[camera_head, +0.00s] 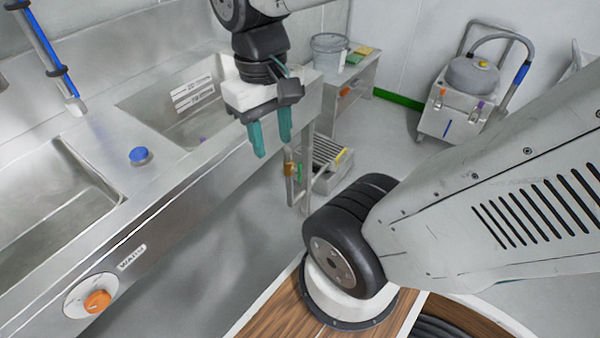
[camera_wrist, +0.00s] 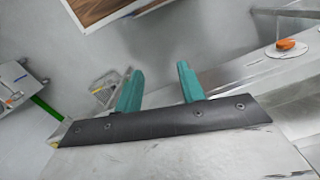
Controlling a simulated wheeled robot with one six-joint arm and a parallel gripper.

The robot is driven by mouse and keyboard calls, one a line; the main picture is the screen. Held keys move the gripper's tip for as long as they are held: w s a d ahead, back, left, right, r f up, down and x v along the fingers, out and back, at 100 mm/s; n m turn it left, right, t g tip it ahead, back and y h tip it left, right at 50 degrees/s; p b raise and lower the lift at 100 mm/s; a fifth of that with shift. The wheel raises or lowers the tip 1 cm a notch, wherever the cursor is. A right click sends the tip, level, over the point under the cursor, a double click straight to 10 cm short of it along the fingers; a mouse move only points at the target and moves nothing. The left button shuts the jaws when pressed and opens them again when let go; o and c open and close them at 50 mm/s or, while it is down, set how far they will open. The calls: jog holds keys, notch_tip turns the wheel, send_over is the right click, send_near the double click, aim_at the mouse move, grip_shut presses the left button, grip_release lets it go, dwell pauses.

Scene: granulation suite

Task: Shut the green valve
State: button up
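A small green part (camera_head: 299,172), possibly the green valve, shows beside a brass-coloured piece (camera_head: 290,168) on the upright frame at the sink's right end. It is too small to tell its handle position. My gripper (camera_head: 272,148) has two teal fingers pointing down, in front of the right sink basin and above and left of the green part. The fingers are apart with nothing between them. The wrist view also shows the open, empty gripper (camera_wrist: 158,72). I cannot make out a green valve in the wrist view.
The steel sink counter (camera_head: 175,200) fills the left, with an orange knob (camera_head: 97,301) on a white dial and a blue knob (camera_head: 139,155). A low grated unit (camera_head: 325,160) stands beyond the frame. A wheeled machine (camera_head: 465,95) stands back right. Floor between is clear.

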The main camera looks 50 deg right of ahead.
jog(key=w+d+f+m+g+y, duration=0.3)
jog(key=w+d+f+m+y, duration=0.4)
jog(key=w+f, duration=0.3)
jog(key=m+t+h, duration=0.6)
jog(key=m+t, duration=1.6)
jog(key=m, duration=0.4)
send_near(301, 171)
jog(key=w, duration=1)
jog(key=shift+w+a, duration=0.35)
jog(key=shift+a, duration=0.05)
